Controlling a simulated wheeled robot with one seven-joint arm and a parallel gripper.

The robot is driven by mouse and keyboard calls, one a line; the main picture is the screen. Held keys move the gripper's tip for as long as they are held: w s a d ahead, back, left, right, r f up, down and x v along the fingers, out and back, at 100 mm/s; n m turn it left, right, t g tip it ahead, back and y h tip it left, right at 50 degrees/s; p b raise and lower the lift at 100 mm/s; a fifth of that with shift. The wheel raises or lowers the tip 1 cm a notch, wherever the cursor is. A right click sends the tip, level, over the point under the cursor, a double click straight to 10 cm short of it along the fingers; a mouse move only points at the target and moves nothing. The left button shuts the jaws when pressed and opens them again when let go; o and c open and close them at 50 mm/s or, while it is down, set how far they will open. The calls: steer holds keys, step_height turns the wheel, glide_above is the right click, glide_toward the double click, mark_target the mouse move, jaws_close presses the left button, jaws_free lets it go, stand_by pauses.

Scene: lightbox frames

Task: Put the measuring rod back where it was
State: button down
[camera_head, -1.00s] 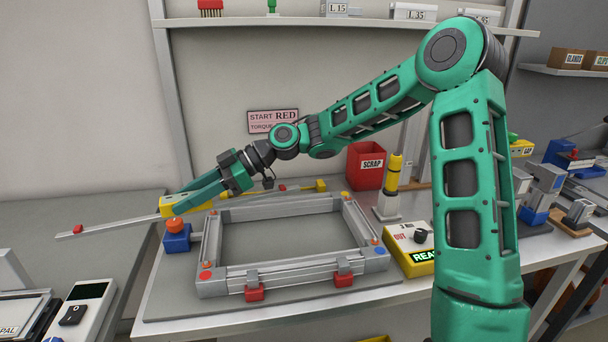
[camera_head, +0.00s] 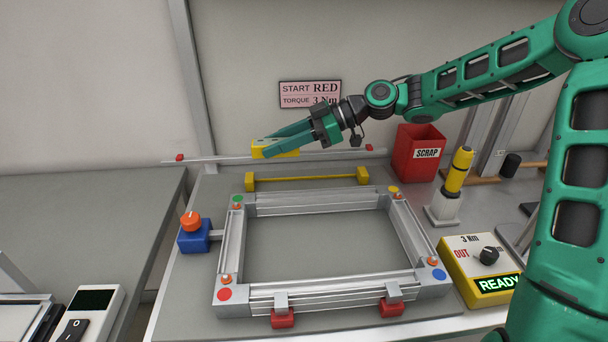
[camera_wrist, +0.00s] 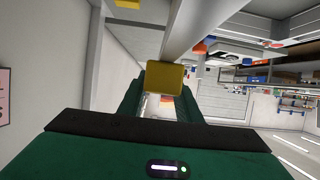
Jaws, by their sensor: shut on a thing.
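The measuring rod is a long thin grey bar (camera_head: 215,158) with red ends and a yellow grip block (camera_head: 275,150) at its middle. My gripper (camera_head: 266,148) is shut on the yellow block, which also shows between the fingers in the wrist view (camera_wrist: 171,78). In the head view the rod lies nearly level across the picture, just above and behind a yellow rack (camera_head: 306,182) with two upright end posts. The rack looks empty. I cannot tell the rod's height above the bench.
An aluminium frame (camera_head: 232,253) with red clamps fills the bench's middle. A blue box with an orange knob (camera_head: 194,238) stands at its left. The red scrap bin (camera_head: 418,152), yellow-and-black tool (camera_head: 457,172) and torque controller (camera_head: 478,268) stand to the right.

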steer(key=shift+w+d+f, duration=1.35)
steer(key=shift+w+f, duration=0.05)
steer(key=shift+f, duration=0.45)
steer(key=shift+w+d+f, duration=1.4)
steer(key=shift+w+f, duration=0.05)
steer(key=shift+f, duration=0.35)
steer(key=shift+w+d+f, duration=1.35)
steer(key=shift+w+f, duration=0.05)
steer(key=shift+f, duration=0.45)
steer(key=c, duration=1.3)
jaws_free()
steer(key=shift+f, duration=0.1)
